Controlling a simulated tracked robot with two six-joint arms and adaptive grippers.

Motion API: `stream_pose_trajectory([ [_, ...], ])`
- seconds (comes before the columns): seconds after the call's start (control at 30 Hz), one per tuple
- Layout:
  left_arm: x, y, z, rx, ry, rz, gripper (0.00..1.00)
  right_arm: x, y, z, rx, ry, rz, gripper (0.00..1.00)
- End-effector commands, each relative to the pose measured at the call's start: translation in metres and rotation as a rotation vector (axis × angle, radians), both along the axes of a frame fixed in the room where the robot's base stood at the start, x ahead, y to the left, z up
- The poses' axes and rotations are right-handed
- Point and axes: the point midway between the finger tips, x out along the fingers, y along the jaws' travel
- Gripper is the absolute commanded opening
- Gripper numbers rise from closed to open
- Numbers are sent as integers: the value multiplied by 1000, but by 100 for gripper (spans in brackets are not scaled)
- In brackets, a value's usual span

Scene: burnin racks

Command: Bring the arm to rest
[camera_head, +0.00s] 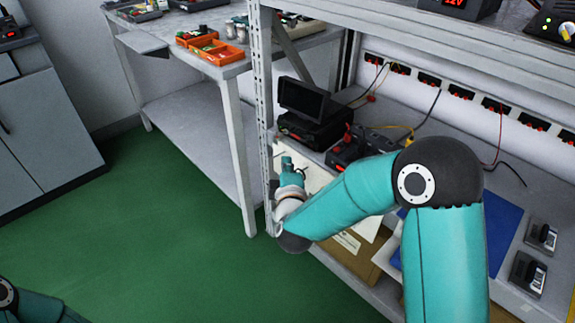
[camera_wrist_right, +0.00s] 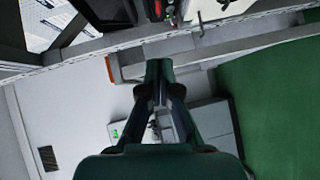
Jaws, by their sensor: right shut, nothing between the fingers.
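My right arm is teal and reaches from the lower right across the front of the rack in the head view. Its gripper (camera_head: 290,172) hangs at the front edge of the rack, close to the upright post, and is small and partly hidden by the wrist. In the right wrist view the gripper (camera_wrist_right: 160,68) points up the picture, with its fingertips together and nothing between them. Only a piece of my left arm shows at the bottom left corner of the head view; its gripper is out of the picture.
The rack's grey post (camera_head: 261,100) stands right beside my right gripper. A black monitor (camera_head: 303,99) and wired devices sit on the rack shelf. A workbench (camera_head: 231,70) with orange bins (camera_head: 222,53) stands behind. Green floor (camera_head: 180,230) is clear at left.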

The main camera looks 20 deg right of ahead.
Motion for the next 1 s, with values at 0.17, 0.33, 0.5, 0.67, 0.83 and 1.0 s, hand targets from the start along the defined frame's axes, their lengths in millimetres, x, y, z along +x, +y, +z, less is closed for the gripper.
stream_pose_trajectory([
  [0.17, 0, 0, 1, 0, 0, 0, 40, -9, 2, 2, 1, -1, 0, 0],
  [0.33, 0, 0, 1, 0, 0, 0, 40, -10, -11, -10, -2, 20, -25, 0],
  [0.5, 0, 0, 1, 0, 0, 0, 40, -25, -42, -77, -17, 154, -61, 0],
  [0.67, 0, 0, 1, 0, 0, 0, 40, -71, -37, -181, 175, 391, -8, 0],
  [0.83, 0, 0, 1, 0, 0, 0, 40, -153, -1, -271, 639, 670, -71, 0],
  [1.0, 0, 0, 1, 0, 0, 0, 40, -232, 38, -310, 1047, 912, -282, 0],
])
